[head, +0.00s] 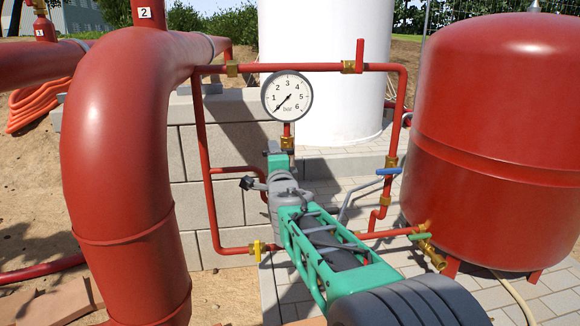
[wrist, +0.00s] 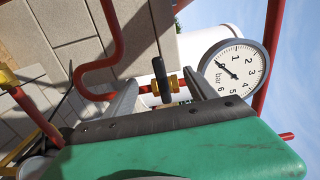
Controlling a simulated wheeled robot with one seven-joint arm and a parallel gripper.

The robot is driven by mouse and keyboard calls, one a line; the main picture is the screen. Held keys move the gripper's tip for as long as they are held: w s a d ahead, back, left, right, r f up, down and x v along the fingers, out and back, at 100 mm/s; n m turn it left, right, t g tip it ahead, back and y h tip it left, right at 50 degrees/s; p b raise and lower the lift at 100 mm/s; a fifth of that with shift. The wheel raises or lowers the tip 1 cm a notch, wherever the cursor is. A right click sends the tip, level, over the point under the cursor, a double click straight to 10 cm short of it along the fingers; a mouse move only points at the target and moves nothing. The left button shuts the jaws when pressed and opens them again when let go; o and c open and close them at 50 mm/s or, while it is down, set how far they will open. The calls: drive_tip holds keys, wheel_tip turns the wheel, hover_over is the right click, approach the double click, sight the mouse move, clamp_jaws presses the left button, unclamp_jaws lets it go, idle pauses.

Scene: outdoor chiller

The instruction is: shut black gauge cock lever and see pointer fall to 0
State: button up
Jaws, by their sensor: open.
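The white round pressure gauge (head: 287,95) stands on a short red stem at the top of the pipe loop; it also shows turned sideways in the wrist view (wrist: 234,70). Its pointer is at the 0 end of the scale in both views. The black cock lever (wrist: 160,78) lies crosswise to the gauge stem, on a brass cock (wrist: 175,84) below the gauge. My gripper (wrist: 162,79) is open, its two grey fingers on either side of the lever and apart from it. In the head view, my green gripper body hides the lever; a brass fitting (head: 287,142) shows.
A yellow-handled valve (head: 257,250) is low left, a blue-handled one (head: 388,171) right, a green-handled one (head: 420,236) by the red tank (head: 500,140). A thick red pipe (head: 120,170) stands close on the left. A block wall (head: 185,170) is behind.

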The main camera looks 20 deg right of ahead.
drive_tip(key=shift+s+a, duration=0.2)
drive_tip(key=shift+s, duration=0.75)
drive_tip(key=shift+s+a, duration=0.15)
drive_tip(key=shift+s, duration=0.8)
